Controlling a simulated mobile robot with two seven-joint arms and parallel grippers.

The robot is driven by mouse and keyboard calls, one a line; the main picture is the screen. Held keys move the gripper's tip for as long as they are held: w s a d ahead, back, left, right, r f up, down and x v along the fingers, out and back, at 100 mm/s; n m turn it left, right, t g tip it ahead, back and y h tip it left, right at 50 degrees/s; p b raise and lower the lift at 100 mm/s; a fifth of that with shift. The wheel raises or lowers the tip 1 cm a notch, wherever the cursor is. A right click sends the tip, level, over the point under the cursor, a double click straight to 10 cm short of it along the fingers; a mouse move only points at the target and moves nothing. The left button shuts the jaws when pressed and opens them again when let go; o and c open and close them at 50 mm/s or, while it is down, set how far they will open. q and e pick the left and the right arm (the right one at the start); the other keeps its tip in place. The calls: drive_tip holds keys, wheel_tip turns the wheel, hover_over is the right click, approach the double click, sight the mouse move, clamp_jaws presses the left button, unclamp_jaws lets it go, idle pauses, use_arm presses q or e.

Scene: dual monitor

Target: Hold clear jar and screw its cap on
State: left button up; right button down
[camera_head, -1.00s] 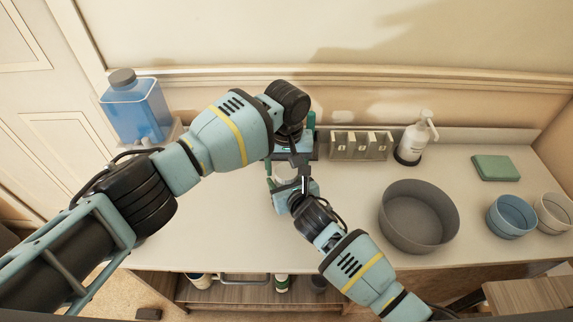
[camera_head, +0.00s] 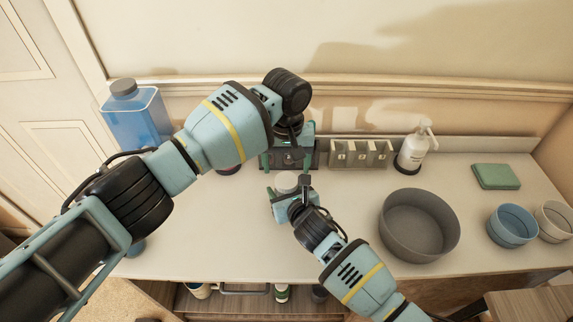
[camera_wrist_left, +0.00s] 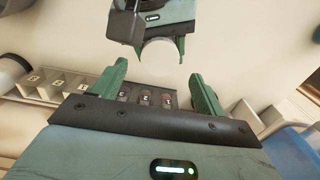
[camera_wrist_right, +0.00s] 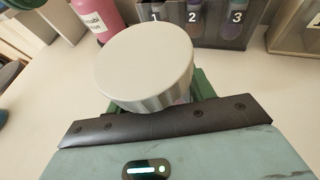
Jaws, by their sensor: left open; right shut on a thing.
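The jar's round white cap (camera_wrist_right: 145,65) sits on top of what my right gripper (camera_head: 288,192) holds, shown large in the right wrist view. The jar body is mostly hidden under the cap and behind the gripper. The cap also shows in the head view (camera_head: 287,181). Whether it is fully seated cannot be told. My right gripper is shut on the jar above the front middle of the counter. My left gripper (camera_wrist_left: 158,74) is open and empty, apart from the cap and just behind it in the head view. The right gripper shows ahead of its fingers in the left wrist view.
A dark rack with numbered slots (camera_wrist_right: 222,28) stands behind the jar, beside a pale rack (camera_head: 360,154). A pump bottle (camera_head: 413,150), grey basin (camera_head: 418,225), blue bowl (camera_head: 512,228) and green block (camera_head: 496,176) are to the right. A blue container (camera_head: 135,120) stands left.

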sight(286, 180)
use_arm(q)
drive_tip(key=shift+r, duration=0.1)
drive_tip(key=shift+c, duration=0.4)
wheel_tip(286, 180, up, 3)
drive_tip(key=n, duration=0.4)
drive_tip(key=shift+n, duration=0.3)
drive_tip(key=shift+f, duration=4.05)
drive_tip(key=c, duration=1)
drive_tip(key=shift+m, duration=1.8)
